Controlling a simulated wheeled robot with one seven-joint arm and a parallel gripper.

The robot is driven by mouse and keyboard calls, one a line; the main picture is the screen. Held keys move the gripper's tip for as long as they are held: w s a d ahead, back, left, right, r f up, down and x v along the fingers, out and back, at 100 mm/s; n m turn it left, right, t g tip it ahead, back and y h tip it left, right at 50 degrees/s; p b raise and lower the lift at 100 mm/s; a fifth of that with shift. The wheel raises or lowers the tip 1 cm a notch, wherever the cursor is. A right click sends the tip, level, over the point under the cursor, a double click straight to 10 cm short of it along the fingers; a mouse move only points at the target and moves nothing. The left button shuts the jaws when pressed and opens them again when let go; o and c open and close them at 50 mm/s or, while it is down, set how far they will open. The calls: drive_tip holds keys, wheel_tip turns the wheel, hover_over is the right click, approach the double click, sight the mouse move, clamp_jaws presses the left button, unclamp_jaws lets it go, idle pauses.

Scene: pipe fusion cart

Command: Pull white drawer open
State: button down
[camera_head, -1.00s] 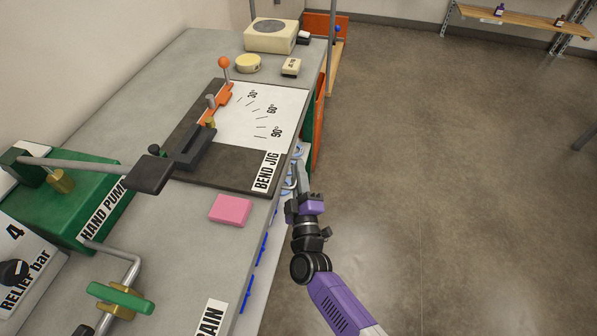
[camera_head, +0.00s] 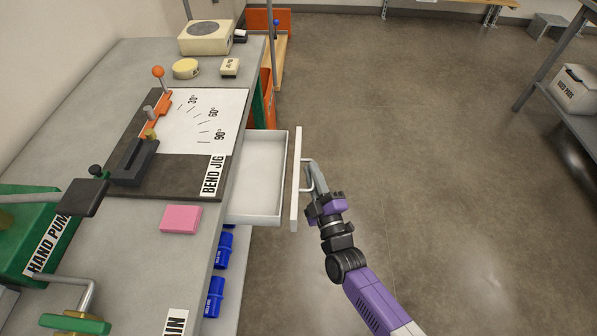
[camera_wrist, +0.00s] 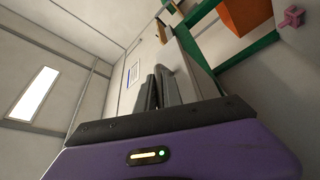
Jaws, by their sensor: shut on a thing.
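The white drawer (camera_head: 261,176) stands out from the right side of the workbench in the head view. Its inside shows and looks empty. Its white front panel (camera_head: 295,180) carries a grey bar handle (camera_head: 307,175) facing right. My gripper (camera_head: 316,184) is at the handle, on the floor side of the front, and is shut on it. In the wrist view my gripper's fingers (camera_wrist: 158,92) show at the centre, against a pale panel with a small label.
The bench top holds the bend jig (camera_head: 180,150), a pink block (camera_head: 181,219) and a green hand pump (camera_head: 35,235). Blue cylinders (camera_head: 218,270) sit below the bench top near the drawer. The floor to the right is clear, with a shelf (camera_head: 575,120) at the far right.

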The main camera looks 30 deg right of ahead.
drive_tip(key=shift+s+d+f, duration=0.1)
drive_tip(key=shift+s+d, duration=0.55)
drive_tip(key=shift+d, duration=0.1)
drive_tip(key=c, duration=1.8)
unclamp_jaws()
drive_tip(key=shift+o, duration=0.2)
drive_tip(key=v, duration=0.7)
drive_tip(key=shift+s, duration=0.35)
drive_tip(key=shift+f, duration=0.1)
